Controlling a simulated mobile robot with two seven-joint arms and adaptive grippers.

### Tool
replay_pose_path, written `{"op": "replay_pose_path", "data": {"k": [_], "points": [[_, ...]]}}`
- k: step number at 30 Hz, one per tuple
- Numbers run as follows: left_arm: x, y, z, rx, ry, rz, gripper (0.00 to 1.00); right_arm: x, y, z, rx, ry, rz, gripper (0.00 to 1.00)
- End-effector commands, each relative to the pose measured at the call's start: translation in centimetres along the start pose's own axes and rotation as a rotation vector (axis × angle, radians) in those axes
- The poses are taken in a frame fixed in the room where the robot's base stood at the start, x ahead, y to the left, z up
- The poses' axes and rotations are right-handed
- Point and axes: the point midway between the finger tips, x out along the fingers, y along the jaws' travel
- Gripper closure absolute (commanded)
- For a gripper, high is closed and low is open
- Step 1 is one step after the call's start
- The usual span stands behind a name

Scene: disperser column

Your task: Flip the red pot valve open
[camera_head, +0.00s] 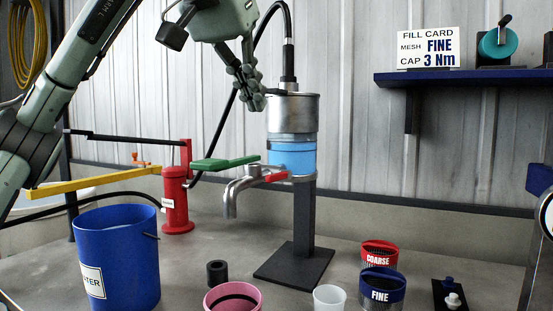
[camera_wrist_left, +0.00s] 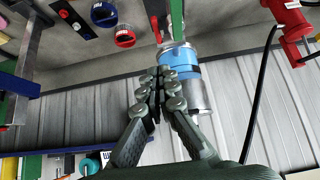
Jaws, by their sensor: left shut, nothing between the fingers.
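The metal pot (camera_head: 292,115) with a blue band stands on a dark post and base plate. A metal spout (camera_head: 235,190) comes out low on its left. The red valve handle (camera_head: 277,177) sits at the spout's root, just below the blue band; a red piece there also shows in the left wrist view (camera_wrist_left: 155,28). My left gripper (camera_head: 257,100) is shut and empty, beside the upper left of the pot and above the handle. In the left wrist view its closed fingertips (camera_wrist_left: 160,74) overlap the pot's edge; I cannot tell whether they touch.
A green lever (camera_head: 225,162) lies left of the pot, near the spout, with a red pump (camera_head: 177,200) behind. A blue bucket (camera_head: 118,255), pink bowl (camera_head: 233,297), white cup (camera_head: 329,298) and coarse (camera_head: 380,254) and fine (camera_head: 382,290) baskets stand on the bench.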

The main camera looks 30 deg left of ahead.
Motion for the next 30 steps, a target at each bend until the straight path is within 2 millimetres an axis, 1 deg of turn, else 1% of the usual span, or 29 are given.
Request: {"op": "replay_pose_path", "data": {"k": [1,3,9,12,15,19,24,30], "points": [[1.3,0.1,0.3,0.001,-0.006,0.002,1.0,-0.5,0.0,-0.7,0.007,0.012,-0.002,0.08],[2.9,0.1,0.3,0.002,-0.007,0.002,1.0,-1.1,0.1,-1.0,0.006,0.014,0.003,0.08],[7.2,0.1,0.2,0.001,-0.006,0.001,1.0,-3.3,0.6,-1.8,0.003,0.021,0.016,0.08],[9.0,0.0,0.2,0.0,-0.005,0.001,1.0,-3.9,0.7,-2.0,0.002,0.024,0.02,0.08],[9.9,0.0,1.5,0.002,0.0,-0.001,1.0,-4.4,0.8,-2.2,0.002,0.025,0.024,0.08],[10.8,0.0,2.4,0.001,0.001,0.0,1.0,-4.9,0.9,-2.3,0.002,0.026,0.026,0.08],[11.3,0.0,2.8,0.0,0.001,0.0,1.0,-5.2,0.9,-2.4,0.002,0.027,0.028,0.08],[11.3,0.0,2.8,0.0,0.001,0.0,1.0,-5.2,1.0,-2.4,0.002,0.028,0.028,0.08]]}}
